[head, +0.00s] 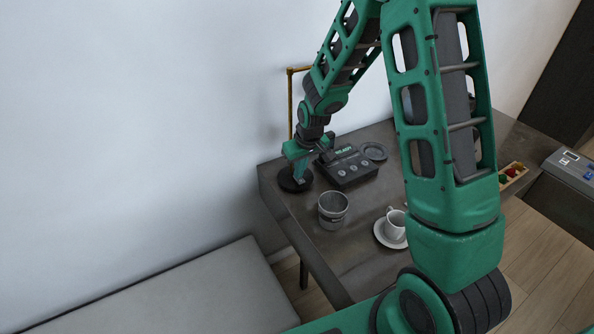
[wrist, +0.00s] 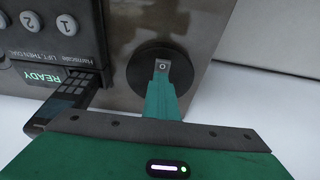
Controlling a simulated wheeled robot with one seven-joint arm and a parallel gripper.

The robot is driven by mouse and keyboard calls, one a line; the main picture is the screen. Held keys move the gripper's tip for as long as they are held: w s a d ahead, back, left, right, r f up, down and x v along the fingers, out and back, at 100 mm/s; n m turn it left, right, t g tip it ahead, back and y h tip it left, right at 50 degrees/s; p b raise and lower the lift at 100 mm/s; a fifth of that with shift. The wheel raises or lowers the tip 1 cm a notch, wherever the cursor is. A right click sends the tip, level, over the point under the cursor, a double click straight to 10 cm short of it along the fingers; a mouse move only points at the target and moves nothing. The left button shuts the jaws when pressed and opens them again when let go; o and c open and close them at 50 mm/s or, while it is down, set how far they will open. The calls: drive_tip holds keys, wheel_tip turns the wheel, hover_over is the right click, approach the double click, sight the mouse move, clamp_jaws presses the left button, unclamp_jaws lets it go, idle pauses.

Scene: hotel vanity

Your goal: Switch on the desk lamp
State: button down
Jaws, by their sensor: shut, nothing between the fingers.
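The desk lamp has a thin brass pole (head: 290,105) and a round black base (head: 285,184) at the table's far left corner. Its shade is hidden behind my arm. In the wrist view the base (wrist: 141,72) carries a small grey switch (wrist: 162,64) marked "O". My gripper (head: 298,178) is shut and empty, pointing down at the base. In the wrist view its closed teal fingertips (wrist: 161,78) are right at the edge of the switch. I cannot tell whether they touch it. No lamp glow shows.
A grey cup (head: 333,210) and a white cup on a saucer (head: 393,242) stand nearer. The wall is close behind.

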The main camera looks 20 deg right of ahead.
drive_tip(key=shift+s+d+f, duration=0.15)
drive_tip(key=shift+s, duration=0.6)
drive_tip(key=shift+r, duration=0.45)
drive_tip(key=v, duration=1.3)
drive_tip(key=shift+s, duration=0.15)
drive_tip(key=shift+w+r, duration=0.2)
drive_tip(key=shift+w, duration=0.55)
